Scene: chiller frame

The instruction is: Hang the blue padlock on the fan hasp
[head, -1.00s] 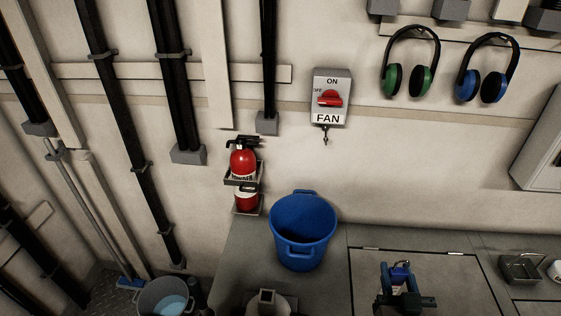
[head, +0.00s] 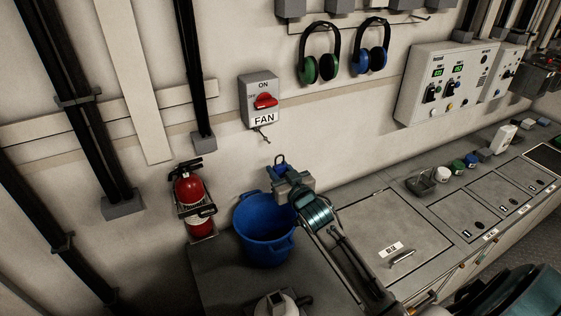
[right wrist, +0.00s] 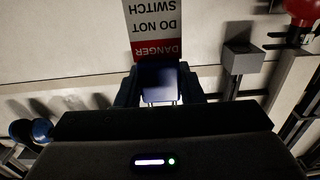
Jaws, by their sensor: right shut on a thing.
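The fan switch box (head: 260,98) is on the wall, with a red knob and the label FAN. In the right wrist view the padlock (right wrist: 158,82) sits between the fingers. A red and white danger tag (right wrist: 155,30) shows upside down beyond it; I cannot tell if it is attached. My left gripper is not in view.
A blue bucket (head: 262,240) stands on the counter below the gripper. A red fire extinguisher (head: 189,190) is on the wall at left. Green ear defenders (head: 318,55) and blue ones (head: 371,47) hang to the right. The wall around the hasp is clear.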

